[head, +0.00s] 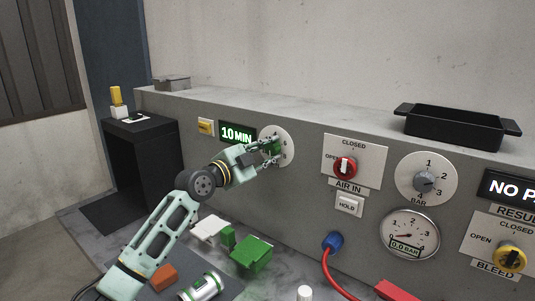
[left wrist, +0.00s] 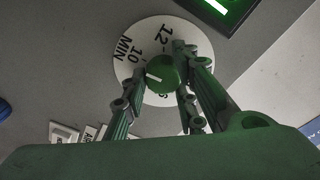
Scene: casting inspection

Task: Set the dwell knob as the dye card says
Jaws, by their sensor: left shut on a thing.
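The green dwell knob (head: 274,147) sits on a round white dial (head: 288,151) on the grey panel. My left gripper (head: 272,149) is shut on the knob, its fingers on either side of it. In the left wrist view the knob (left wrist: 163,74) shows between the fingers, its white mark toward the side of the dial where 10 is printed; 12 also shows, and other numbers are partly hidden. The display (head: 237,133) beside the dial reads 10 MIN. I cannot identify the dye card for sure. My right gripper is not in view.
Right of the dial are a red AIR IN knob (head: 345,167), a BAR knob (head: 424,182) and a gauge (head: 409,234) reading 0.0 BAR. A green block (head: 251,254) and other items lie on the bench below my arm. A black tray (head: 455,127) stands on the ledge.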

